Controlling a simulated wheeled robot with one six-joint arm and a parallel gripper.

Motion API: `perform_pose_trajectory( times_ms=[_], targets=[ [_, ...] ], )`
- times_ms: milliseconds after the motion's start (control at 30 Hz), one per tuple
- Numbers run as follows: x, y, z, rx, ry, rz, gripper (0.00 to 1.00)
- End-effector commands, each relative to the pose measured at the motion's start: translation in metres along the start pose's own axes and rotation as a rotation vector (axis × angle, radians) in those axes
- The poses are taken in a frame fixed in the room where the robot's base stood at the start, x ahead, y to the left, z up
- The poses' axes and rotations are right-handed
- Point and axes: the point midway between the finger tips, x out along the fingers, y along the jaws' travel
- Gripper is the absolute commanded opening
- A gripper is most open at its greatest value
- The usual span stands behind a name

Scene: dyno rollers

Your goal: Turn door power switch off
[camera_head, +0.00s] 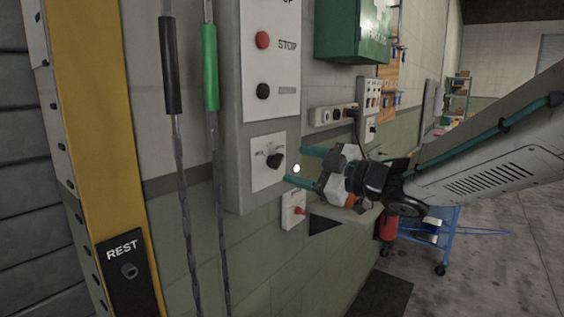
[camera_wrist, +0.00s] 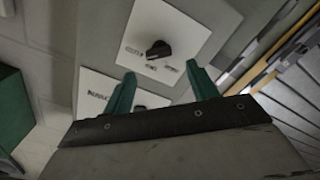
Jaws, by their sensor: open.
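The switch is a black rotary knob (camera_head: 274,160) on a white plate (camera_head: 262,178) low on the grey control box (camera_head: 233,130). In the wrist view the knob (camera_wrist: 158,50) sits on its white plate, with small labels around it that are too blurred to read. My gripper (camera_head: 296,168) is open, its two teal fingers pointing at the box from the right. In the wrist view the fingers (camera_wrist: 160,88) are apart and empty. The knob lies beyond the fingertips, roughly between them, and does not appear touched. A second white plate (camera_wrist: 92,92) with a dark knob is partly hidden by a finger.
Above the switch are a red STOP button (camera_head: 263,40) and a black button (camera_head: 263,91). A small box with a red knob (camera_head: 299,211) is just below my gripper. A black-handled cable (camera_head: 172,65) and green-handled cable (camera_head: 210,67) hang left. A green cabinet (camera_head: 350,30) is upper right.

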Motion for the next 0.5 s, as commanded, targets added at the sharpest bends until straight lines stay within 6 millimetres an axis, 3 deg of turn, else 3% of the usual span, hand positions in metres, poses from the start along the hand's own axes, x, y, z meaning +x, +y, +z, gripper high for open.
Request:
perform_pose_trajectory(
  times_ms=[233,500],
  targets=[
    [0.041,-0.001,0.001,0.001,-0.001,-0.001,0.58],
    [0.059,0.0,0.0,0.001,-0.003,0.001,0.58]
  ],
)
